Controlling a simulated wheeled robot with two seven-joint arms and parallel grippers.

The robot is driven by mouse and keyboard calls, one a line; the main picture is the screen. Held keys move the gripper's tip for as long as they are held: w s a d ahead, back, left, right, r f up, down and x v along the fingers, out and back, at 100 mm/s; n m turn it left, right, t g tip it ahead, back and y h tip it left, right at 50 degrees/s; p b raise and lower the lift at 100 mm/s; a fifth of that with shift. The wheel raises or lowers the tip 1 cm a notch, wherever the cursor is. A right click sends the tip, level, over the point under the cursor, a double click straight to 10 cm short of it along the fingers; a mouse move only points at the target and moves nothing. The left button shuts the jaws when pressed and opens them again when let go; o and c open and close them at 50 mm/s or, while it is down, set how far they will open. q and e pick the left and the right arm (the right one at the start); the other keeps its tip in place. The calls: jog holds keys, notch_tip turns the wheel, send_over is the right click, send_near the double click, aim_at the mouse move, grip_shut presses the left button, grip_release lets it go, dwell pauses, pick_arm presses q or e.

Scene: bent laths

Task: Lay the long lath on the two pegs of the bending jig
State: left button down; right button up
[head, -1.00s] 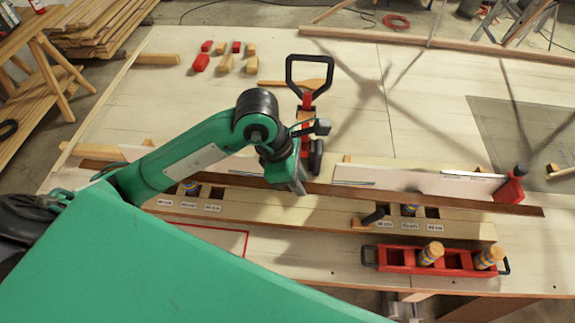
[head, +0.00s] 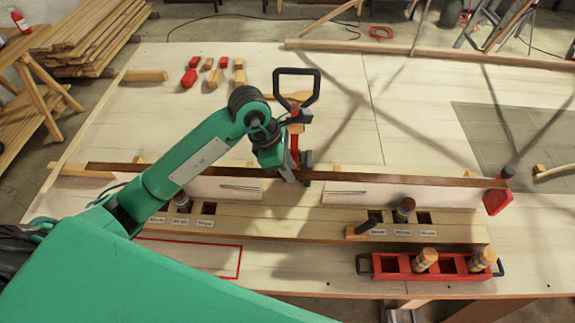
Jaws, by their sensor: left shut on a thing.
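The long lath (head: 420,180) is a thin dark brown strip. It runs left to right across the table, along the upper edge of the white boards behind the pegs. My left gripper (head: 289,177) is shut on it near its middle. The bending jig (head: 290,222) is a pale wooden beam with square holes and small labels. Its left peg (head: 182,203), striped, stands in a hole partly behind my arm. Its right peg (head: 405,208) stands in a hole at the right. The lath appears apart from both pegs; its height is unclear. My right gripper is not in view.
A red tray (head: 389,265) with two striped pegs stands in front of the jig. A red stop (head: 497,199) is near the lath's right end. A tool with a black loop handle (head: 297,73) stands behind my gripper. Small red and wooden blocks (head: 189,78) lie farther back.

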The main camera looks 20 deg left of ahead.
pick_arm(q)
notch_tip(320, 180, down, 10)
jog(key=b, duration=0.5)
jog(key=shift+r, duration=0.15)
jog(key=shift+f+b, duration=0.55)
jog(key=shift+b, duration=0.35)
jog(key=c, duration=0.9)
grip_release()
jog(key=shift+r, duration=0.1)
jog(key=shift+p+v, duration=1.05)
jog(key=shift+v, duration=1.9)
